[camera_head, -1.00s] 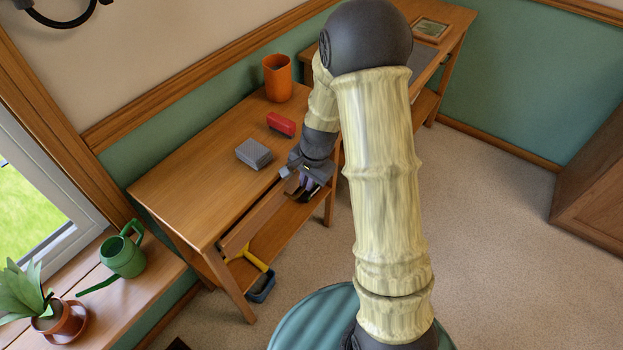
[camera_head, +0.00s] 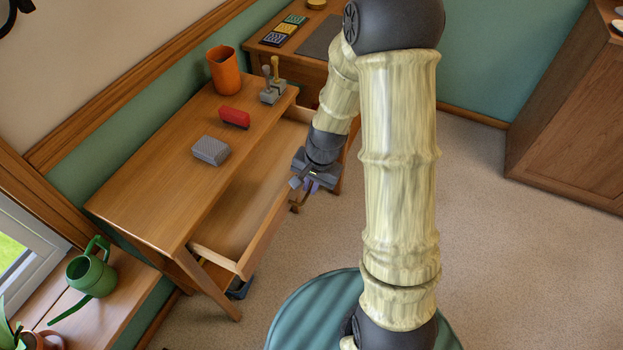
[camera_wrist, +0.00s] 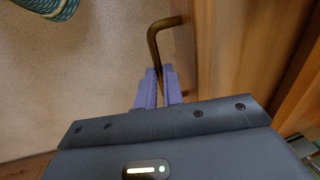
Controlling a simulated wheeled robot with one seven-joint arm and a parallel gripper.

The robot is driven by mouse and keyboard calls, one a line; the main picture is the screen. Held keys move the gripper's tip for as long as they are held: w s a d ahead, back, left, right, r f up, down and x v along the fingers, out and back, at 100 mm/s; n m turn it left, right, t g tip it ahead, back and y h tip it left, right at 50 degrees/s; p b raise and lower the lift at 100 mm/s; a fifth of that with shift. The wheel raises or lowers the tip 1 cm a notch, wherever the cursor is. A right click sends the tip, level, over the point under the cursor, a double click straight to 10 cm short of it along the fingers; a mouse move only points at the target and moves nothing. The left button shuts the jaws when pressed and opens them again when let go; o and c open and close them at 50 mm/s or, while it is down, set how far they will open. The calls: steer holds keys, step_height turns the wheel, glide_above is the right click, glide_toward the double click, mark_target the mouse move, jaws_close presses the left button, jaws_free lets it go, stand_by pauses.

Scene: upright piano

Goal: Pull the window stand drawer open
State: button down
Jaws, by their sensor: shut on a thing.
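The window stand (camera_head: 150,190) is a wooden table by the window. Its drawer (camera_head: 243,207) stands well open toward the room, and its inside looks empty. A bent brown metal handle (camera_wrist: 153,42) shows in the wrist view beside the drawer's wooden front (camera_wrist: 232,60). My gripper (camera_head: 303,186) is at the drawer front. In the wrist view its two purple fingers (camera_wrist: 158,88) are shut on the handle's bar. The fingers hide part of the handle.
On the stand top are a grey block (camera_head: 210,151), a red object (camera_head: 234,118), an orange cup (camera_head: 223,70) and a small stand with handles (camera_head: 272,88). A green watering can (camera_head: 90,274) is on the sill. Carpet (camera_head: 440,180) lies open to the right.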

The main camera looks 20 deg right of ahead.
steer(key=shift+d, duration=0.1)
stand_by(0.3)
steer(key=c, duration=1.8)
jaws_free()
steer(key=shift+s+r, duration=0.1)
steer(key=shift+r, duration=0.05)
step_height(320, 180, up, 17)
steer(key=s+d+p, duration=0.2)
steer(key=p, duration=0.2)
steer(key=shift+d+p, duration=0.25)
steer(key=shift+p, duration=0.05)
